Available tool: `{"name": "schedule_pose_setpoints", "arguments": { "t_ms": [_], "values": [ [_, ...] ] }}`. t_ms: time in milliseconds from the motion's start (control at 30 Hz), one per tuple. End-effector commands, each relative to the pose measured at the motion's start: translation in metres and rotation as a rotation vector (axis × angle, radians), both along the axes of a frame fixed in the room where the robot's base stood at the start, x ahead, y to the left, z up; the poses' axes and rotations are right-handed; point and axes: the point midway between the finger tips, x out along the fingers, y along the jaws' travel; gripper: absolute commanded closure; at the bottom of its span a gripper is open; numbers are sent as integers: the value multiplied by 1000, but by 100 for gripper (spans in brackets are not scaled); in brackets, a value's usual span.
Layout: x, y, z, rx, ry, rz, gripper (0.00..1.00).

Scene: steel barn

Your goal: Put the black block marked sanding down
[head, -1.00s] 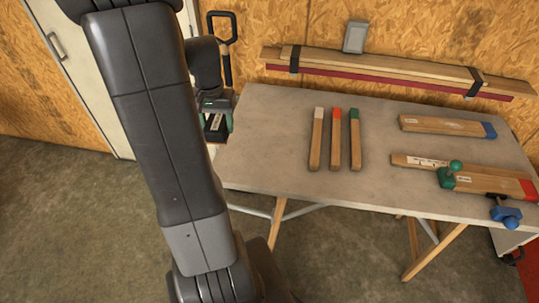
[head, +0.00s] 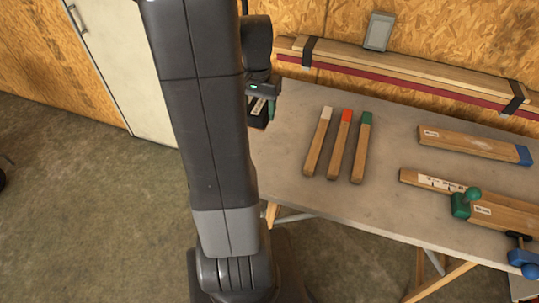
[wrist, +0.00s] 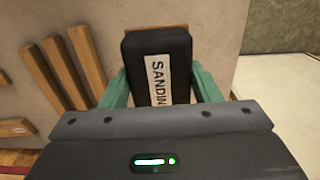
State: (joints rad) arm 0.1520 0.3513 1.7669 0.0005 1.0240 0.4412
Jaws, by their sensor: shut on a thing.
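The black block (wrist: 177,50) with a white label reading "SANDIN", its end cut off from view, is between the green fingers of my gripper (wrist: 158,85) in the wrist view. My gripper is shut on it. In the head view my gripper (head: 262,107) is beside the left end of the grey table (head: 290,187), partly hidden behind my arm. Only a little of the block (head: 257,112) shows there. I cannot tell whether the block touches the table.
Three wooden sticks with white, red and green ends (head: 340,145) lie on the table. A blue-ended board (head: 470,144) and a board with a green clamp (head: 465,203) lie to the right. Long boards (head: 400,68) run along the wall. Bare tabletop lies left of the sticks.

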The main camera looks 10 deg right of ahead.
Motion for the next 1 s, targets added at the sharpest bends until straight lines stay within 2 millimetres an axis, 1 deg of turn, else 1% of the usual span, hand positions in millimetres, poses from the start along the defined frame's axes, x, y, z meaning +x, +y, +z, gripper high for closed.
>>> {"name": "schedule_pose_setpoints", "arguments": {
  "t_ms": [33, 300, 533, 800, 1000],
  "values": [
    [0, 0, -11, 0, 0, 0, 65],
    [0, 0, -45, 0, 0, 0, 65],
    [0, 0, -62, 0, 2, 0, 65],
    [-1, 0, -108, 1, 4, 0, 65],
    [0, 0, -125, 1, 3, 0, 65]
  ]
}}
